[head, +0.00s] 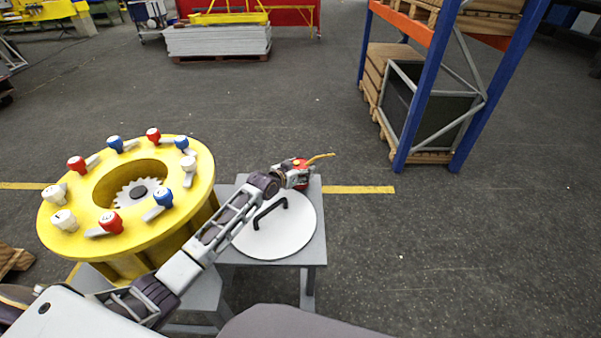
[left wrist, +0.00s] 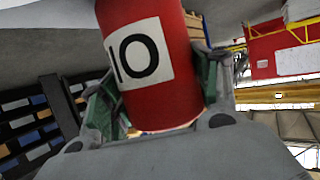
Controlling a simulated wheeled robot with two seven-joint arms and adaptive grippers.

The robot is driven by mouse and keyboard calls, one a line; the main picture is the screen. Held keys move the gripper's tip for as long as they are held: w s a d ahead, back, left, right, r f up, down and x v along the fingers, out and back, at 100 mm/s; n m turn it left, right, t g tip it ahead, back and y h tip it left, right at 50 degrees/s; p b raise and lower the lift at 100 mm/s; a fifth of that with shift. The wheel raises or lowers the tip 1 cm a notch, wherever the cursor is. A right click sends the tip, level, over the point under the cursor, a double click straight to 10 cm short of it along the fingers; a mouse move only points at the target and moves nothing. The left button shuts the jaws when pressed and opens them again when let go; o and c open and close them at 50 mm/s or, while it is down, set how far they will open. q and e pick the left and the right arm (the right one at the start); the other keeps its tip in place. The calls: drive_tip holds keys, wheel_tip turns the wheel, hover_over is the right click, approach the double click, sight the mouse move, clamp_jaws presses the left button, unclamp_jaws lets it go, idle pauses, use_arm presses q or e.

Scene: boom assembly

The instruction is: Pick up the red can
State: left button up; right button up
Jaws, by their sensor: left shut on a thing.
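The red can (head: 301,180) is at the end of my left arm in the head view, near the far right corner of the small grey table. A thin yellow spout-like piece sticks out from it to the right. In the left wrist view the red can (left wrist: 188,100) fills the middle, with a white label bearing dark marks. My left gripper (head: 291,173) is shut on the can, one finger on each side of it. The fingers partly hide the can. I cannot tell whether its base touches the table. My right gripper is not in view.
A white round lid (head: 290,235) with a black handle lies on the grey table (head: 312,262). A yellow round fixture (head: 60,190) with red, blue and white knobs stands at left. A blue and orange rack (head: 425,95) stands at back right. The floor at right is clear.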

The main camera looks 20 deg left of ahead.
use_arm(q)
wheel_tip(320, 180, up, 8)
drive_tip(key=shift+r, duration=0.45)
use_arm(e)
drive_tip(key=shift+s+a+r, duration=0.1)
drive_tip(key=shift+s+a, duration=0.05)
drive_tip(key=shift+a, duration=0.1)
